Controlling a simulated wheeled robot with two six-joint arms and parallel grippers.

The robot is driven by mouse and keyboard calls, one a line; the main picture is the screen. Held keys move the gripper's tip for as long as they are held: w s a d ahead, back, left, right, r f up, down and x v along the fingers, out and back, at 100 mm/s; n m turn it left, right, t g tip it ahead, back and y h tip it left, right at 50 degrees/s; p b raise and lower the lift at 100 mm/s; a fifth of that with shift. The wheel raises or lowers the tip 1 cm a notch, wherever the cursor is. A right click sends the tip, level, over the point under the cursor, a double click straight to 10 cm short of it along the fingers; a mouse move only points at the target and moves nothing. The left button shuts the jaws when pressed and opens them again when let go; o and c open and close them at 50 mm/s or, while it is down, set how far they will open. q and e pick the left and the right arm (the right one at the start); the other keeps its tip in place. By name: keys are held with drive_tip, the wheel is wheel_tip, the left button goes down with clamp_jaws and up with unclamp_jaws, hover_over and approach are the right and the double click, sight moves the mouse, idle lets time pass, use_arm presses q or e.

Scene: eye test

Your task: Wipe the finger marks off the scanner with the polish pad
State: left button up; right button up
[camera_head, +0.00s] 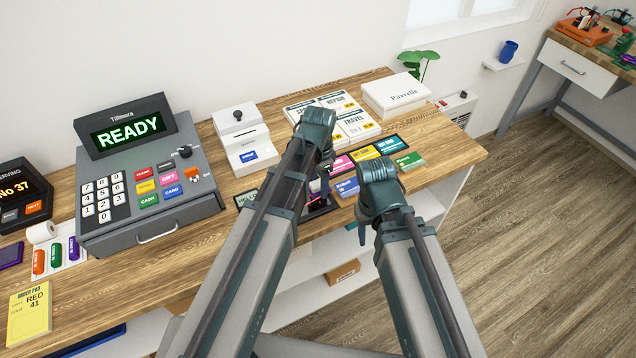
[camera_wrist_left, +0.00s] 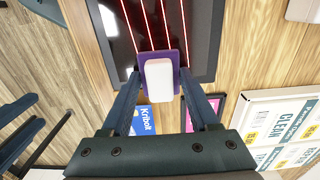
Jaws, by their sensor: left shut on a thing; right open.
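The scanner (camera_wrist_left: 205,35) is a dark glass plate with red light lines and a grey frame, set at the counter's edge. In the head view the scanner (camera_head: 320,209) is mostly hidden behind my left arm. The polish pad (camera_wrist_left: 174,55) is purple with a white grip block. My left gripper (camera_wrist_left: 158,78) is shut on the white block and holds the pad over the scanner's near edge; I cannot tell whether they touch. I make out no finger marks. My right gripper (camera_head: 362,234) is open, to the right of the scanner, its fingers partly hidden by its wrist.
Coloured cards (camera_head: 363,153) lie right of the scanner, with booklets (camera_head: 355,124) and a white box (camera_head: 396,95) behind. Open shelves (camera_head: 305,290) lie below the counter.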

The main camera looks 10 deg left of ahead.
use_arm(q)
drive_tip(key=shift+r+p, duration=2.85)
drive_tip(key=shift+r, duration=0.1)
wheel_tip(320, 180, up, 3)
drive_tip(key=p, duration=0.3)
drive_tip(key=shift+f, duration=0.1)
